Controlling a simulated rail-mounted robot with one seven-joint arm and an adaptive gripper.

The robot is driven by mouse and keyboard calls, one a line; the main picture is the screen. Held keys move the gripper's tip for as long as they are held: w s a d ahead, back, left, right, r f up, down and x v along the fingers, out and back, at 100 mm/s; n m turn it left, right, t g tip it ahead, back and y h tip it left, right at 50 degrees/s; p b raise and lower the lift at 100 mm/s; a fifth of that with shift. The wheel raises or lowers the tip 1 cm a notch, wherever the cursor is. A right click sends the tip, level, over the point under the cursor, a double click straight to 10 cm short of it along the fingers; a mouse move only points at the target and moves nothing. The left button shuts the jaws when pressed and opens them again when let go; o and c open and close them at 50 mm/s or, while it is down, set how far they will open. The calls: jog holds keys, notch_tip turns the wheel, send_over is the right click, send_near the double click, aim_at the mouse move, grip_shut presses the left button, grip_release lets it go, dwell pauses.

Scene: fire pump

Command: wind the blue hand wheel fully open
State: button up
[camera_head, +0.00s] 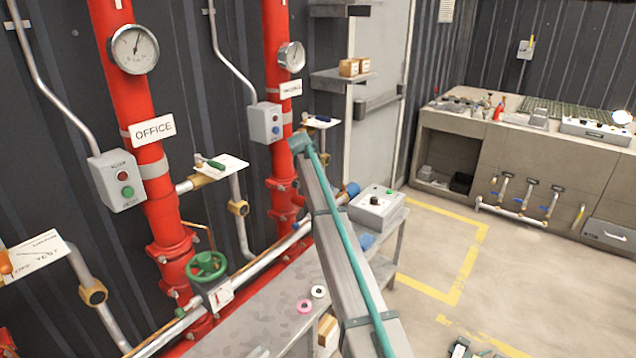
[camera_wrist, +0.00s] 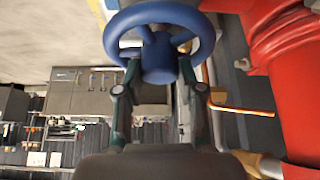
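The blue hand wheel (camera_wrist: 152,14) fills the top middle of the wrist view, with its spokes and round hub (camera_wrist: 158,62) facing me. In the head view my arm covers this area, and neither the gripper nor the wheel can be made out clearly.
Red vertical pipes (camera_head: 150,210) stand close by; one also shows at the wrist view's right (camera_wrist: 300,100). A green hand wheel (camera_head: 207,266), a grey metal bench (camera_head: 265,325) and a control box (camera_head: 377,208) are near my arm. The floor (camera_head: 540,280) at right is mostly clear.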

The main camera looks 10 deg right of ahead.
grip_shut()
jog(key=n, duration=0.1)
jog(key=n+y, duration=0.1)
jog(key=shift+s+d+n+t, duration=0.15)
jog(key=shift+n+t, duration=0.15)
jog(key=shift+t, duration=0.1)
jog(key=n+y, duration=0.1)
jog(key=n, duration=0.2)
jog(key=shift+y+p, duration=0.4)
jog(key=shift+n+t+y, duration=0.3)
jog(key=shift+n+y, duration=0.3)
jog(key=shift+n, duration=0.7)
jog(key=shift+d+n+y, duration=0.15)
jog(key=shift+n+y, duration=0.35)
jog(key=shift+n, duration=0.5)
jog(key=n, duration=0.1)
jog(key=n+y, duration=0.1)
jog(key=n+g+y, duration=0.1)
jog(key=n, duration=0.1)
jog(key=shift+w+d, duration=0.1)
jog(key=shift+w, duration=0.15)
jog(key=shift+s+n+y, duration=0.1)
jog(key=shift+n+y, duration=0.3)
jog(key=shift+n, duration=0.6)
